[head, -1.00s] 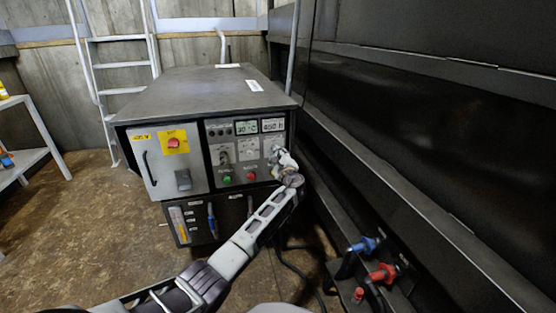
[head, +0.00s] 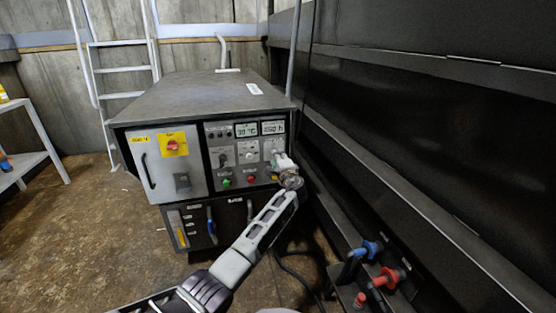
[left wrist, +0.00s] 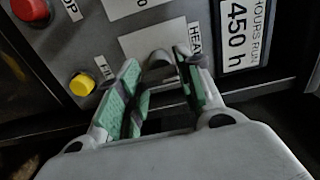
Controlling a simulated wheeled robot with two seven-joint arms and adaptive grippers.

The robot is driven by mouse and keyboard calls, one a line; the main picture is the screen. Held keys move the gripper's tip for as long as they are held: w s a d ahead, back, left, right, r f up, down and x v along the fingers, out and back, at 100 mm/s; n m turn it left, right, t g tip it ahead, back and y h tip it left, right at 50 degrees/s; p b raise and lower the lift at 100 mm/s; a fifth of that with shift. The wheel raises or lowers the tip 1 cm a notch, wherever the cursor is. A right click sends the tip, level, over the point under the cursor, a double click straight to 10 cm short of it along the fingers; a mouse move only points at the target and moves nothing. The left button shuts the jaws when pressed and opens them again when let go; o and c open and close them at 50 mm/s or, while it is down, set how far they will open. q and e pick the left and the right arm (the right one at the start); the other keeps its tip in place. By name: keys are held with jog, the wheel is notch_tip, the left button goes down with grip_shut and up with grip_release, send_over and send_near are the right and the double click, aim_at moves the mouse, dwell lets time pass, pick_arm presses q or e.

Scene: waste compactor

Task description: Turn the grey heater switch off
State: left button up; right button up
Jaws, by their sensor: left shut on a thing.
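The grey heater switch (left wrist: 157,70) is on the control panel, beside a label that starts "HEA" in the left wrist view. My left gripper (left wrist: 160,84) has its green-padded fingers on either side of the switch and is shut on it. The fingers and the dark gap between them partly hide the switch, so I cannot tell its position. In the head view, my left gripper (head: 280,160) is at the right edge of the cabinet front (head: 237,155) and covers the switch there. My right gripper is not in view.
A yellow button (left wrist: 82,84) and a red button (left wrist: 30,10) sit beside the fingers. The cabinet front also has a red rotary switch (head: 173,146) on a yellow plate. A dark machine wall (head: 440,130) runs close along the right. The floor at left (head: 80,220) is clear.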

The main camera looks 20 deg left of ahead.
pick_arm(q)
jog(key=shift+f, duration=0.15)
jog(key=o, duration=1)
jog(key=shift+s+d, duration=0.1)
jog(key=shift+s, duration=0.05)
jog(key=shift+v, duration=5.9)
